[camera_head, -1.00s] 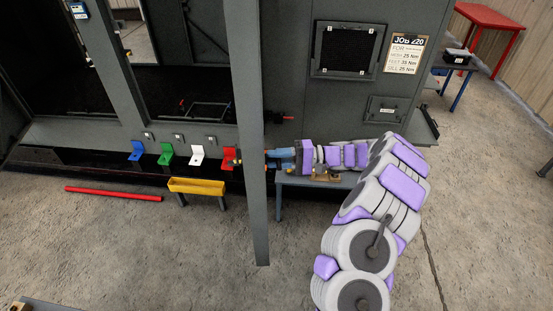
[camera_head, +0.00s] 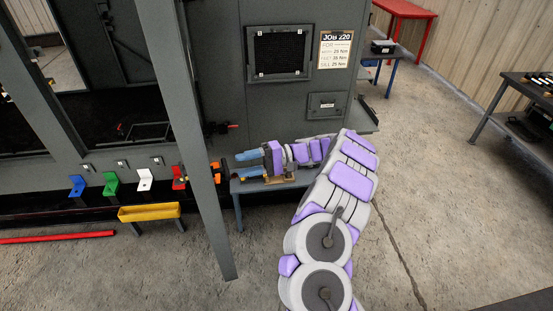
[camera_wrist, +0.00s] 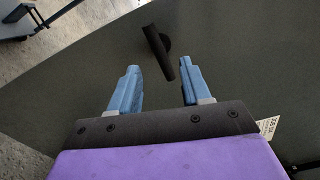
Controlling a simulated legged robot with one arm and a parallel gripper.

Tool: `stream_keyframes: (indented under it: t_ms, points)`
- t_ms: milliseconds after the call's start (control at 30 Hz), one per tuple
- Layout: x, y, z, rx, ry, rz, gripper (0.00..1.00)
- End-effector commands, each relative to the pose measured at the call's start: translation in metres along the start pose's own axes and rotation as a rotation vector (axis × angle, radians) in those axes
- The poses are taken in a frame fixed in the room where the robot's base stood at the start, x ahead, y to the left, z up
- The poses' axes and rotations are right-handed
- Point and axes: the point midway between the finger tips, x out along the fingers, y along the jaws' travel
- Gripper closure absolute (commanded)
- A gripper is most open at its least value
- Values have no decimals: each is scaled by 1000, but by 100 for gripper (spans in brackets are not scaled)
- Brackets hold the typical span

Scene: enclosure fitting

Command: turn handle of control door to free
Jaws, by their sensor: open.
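In the wrist view a black lever handle (camera_wrist: 158,52) on a round black base stands on a flat grey-green panel (camera_wrist: 225,60). The handle is tilted, its upper end leaning left. My gripper (camera_wrist: 162,70) is open, with blue fingers on either side of the handle's lower end. I cannot tell how deep the handle sits between them; no contact shows. In the head view my gripper (camera_head: 239,168) points left toward a tall grey upright (camera_head: 193,135).
A low grey table (camera_head: 238,187) stands beneath my gripper. Blue, green, white and red brackets line the cabinet's base, with a yellow trough (camera_head: 150,212) before them. A red bar (camera_head: 60,237) lies on the floor at left. Floor at right is clear up to a dark table (camera_head: 520,90).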

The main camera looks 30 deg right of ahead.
Motion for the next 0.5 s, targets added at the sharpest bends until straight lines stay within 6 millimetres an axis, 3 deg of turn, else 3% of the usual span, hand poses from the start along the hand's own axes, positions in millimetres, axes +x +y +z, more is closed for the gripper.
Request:
stream_keyframes:
  t_ms: [133,500]
  points:
    - [-25,3,-1,2,2,2,52]
    - [-44,3,-1,1,0,1,52]
